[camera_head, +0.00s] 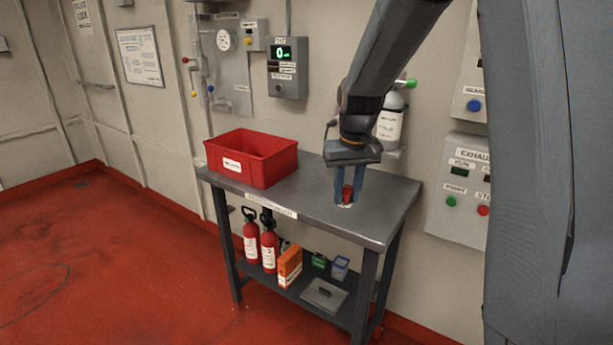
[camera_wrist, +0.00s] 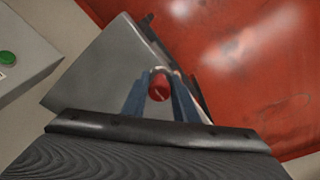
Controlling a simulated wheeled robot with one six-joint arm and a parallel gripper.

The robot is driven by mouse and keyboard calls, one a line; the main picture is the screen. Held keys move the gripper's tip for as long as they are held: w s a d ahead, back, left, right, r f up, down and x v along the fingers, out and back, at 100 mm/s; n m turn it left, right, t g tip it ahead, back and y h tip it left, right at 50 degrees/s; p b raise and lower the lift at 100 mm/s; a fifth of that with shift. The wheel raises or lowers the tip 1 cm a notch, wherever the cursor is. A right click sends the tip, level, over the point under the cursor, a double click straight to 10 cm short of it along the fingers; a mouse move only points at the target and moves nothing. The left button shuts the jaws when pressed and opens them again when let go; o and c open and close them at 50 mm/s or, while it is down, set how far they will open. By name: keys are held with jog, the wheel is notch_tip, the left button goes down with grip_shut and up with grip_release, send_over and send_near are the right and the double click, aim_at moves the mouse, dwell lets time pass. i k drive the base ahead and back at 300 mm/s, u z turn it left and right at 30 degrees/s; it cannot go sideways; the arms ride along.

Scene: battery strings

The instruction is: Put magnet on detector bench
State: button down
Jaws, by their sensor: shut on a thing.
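The bench (camera_head: 330,215) is a grey table with a label strip on its front edge and a lower shelf. My gripper (camera_head: 347,196) points down at the right part of the bench top, with its blue fingers shut on a small red object (camera_head: 347,194), which I take to be the magnet. A pale patch shows right under it, and I cannot tell whether the object touches the top. In the wrist view the red object (camera_wrist: 159,88) sits between the fingertips, with the grey bench top (camera_wrist: 105,65) behind it.
A red bin (camera_head: 250,160) stands on the left of the bench top. Fire extinguishers (camera_head: 260,245), an orange box (camera_head: 289,266) and smaller items are on the lower shelf. A gas cylinder (camera_head: 391,120) and an exhaust control box (camera_head: 460,190) are at the wall. The bench middle is clear.

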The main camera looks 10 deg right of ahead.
aim_at(321, 185)
jog(key=i, duration=0.85)
jog(key=u, duration=0.05)
